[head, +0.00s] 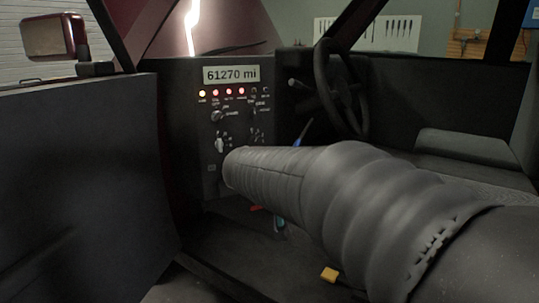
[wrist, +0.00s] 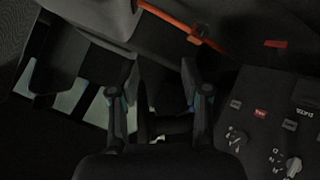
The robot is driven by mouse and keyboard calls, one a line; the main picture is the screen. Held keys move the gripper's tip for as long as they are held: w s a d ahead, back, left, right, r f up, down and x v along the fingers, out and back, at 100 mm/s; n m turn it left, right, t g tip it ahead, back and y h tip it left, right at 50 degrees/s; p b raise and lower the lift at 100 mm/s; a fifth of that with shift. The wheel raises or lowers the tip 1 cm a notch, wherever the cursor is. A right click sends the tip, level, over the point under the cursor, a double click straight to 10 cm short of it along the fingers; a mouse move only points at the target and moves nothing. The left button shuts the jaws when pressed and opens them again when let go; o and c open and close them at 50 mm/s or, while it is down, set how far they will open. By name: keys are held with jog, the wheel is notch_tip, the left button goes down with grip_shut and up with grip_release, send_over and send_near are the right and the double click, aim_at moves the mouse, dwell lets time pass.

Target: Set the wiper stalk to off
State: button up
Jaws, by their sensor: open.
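In the head view, my grey arm hides most of my gripper.
A dash panel (head: 235,125) with lights, knobs and a mileage display (head: 231,74) stands left of the wheel. Its knobs (wrist: 292,165) show at the wrist view's lower right. An open door (head: 80,180) fills the left. A yellow block (head: 329,274) lies below my arm.

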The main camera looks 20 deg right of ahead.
jog(key=w+m+t+h+b, duration=0.2)
jog(key=w+h, duration=0.2)
jog(key=w, duration=0.8)
jog(key=m+t+h, duration=0.1)
jog(key=t+h, duration=0.1)
jog(key=t, duration=0.1)
send_near(303, 135)
jog(key=w+d+f, duration=0.2)
jog(key=d, duration=0.1)
jog(key=w+d+f, duration=0.1)
jog(key=shift+d+p, duration=0.25)
jog(key=shift+p, duration=0.1)
grip_shut()
